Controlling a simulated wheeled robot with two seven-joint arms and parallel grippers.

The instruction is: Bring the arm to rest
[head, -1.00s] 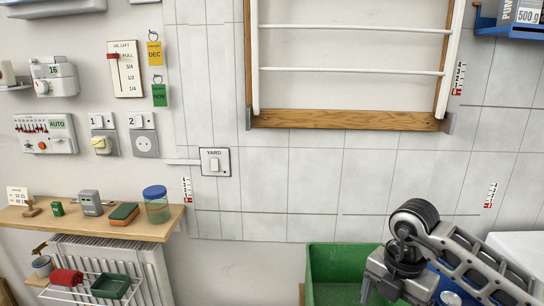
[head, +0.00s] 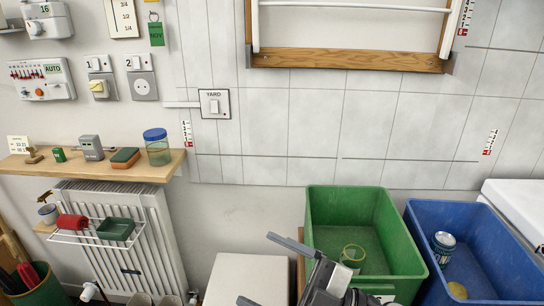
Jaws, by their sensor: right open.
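My right gripper (head: 256,268) is at the bottom centre of the head view, in front of a pale box top and left of the green crate. Its two grey fingers are spread apart with nothing between them. Its wrist runs off the bottom edge, and most of the arm is out of the picture. My left gripper is not in view.
A green crate (head: 390,235) holds a glass jar (head: 352,257). A blue crate (head: 415,228) beside it holds a can (head: 443,243) and a yellow item (head: 457,290). A pale box (head: 245,275) stands left. A radiator (head: 165,240) hangs below a wooden shelf (head: 95,170).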

